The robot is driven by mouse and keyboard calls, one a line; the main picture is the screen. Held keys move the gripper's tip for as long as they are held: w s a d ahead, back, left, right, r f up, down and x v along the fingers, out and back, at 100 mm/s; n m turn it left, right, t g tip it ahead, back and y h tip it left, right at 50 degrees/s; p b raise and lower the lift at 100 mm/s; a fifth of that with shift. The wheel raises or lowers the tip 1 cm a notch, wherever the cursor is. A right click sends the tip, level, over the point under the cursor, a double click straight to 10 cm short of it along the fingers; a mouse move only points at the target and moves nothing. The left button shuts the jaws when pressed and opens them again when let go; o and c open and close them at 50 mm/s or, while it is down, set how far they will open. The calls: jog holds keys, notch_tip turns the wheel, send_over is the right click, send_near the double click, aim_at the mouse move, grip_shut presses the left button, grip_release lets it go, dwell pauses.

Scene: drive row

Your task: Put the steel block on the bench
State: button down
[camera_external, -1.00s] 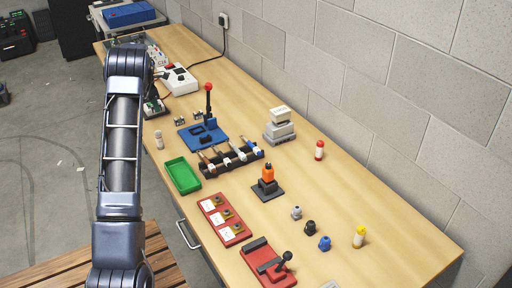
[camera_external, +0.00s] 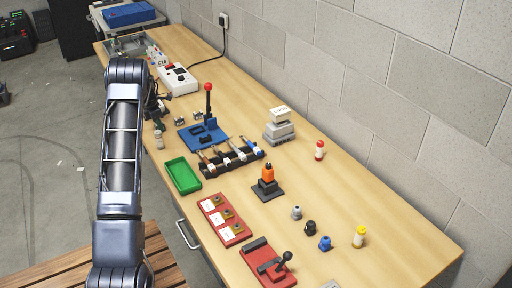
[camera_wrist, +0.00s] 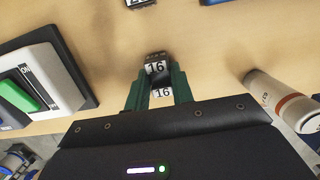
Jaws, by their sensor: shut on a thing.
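The steel block (camera_wrist: 156,66) is a small dark block with white labels reading 16, seen in the wrist view between the green fingers of my gripper (camera_wrist: 157,82). My gripper is shut on it. The wooden bench (camera_external: 388,222) fills the background beyond the block. Whether the block touches the bench or hangs just above it, I cannot tell. In the external view my gripper (camera_external: 156,108) is small and partly hidden by my arm, over the bench's left edge. The held block cannot be made out there.
A white and orange-banded cylinder (camera_wrist: 284,100) is right of my gripper in the wrist view. A switch box with a green button (camera_wrist: 18,96) is left. Small labelled blocks (camera_external: 197,117) and a blue lever base (camera_external: 204,137) stand nearby.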

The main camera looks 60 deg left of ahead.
aim_at(155, 125)
jog(key=c, duration=1.2)
grip_release()
jog(key=shift+f, duration=0.1)
notch_tip(155, 125, up, 12)
jog(key=s, duration=0.1)
jog(key=shift+s, duration=0.4)
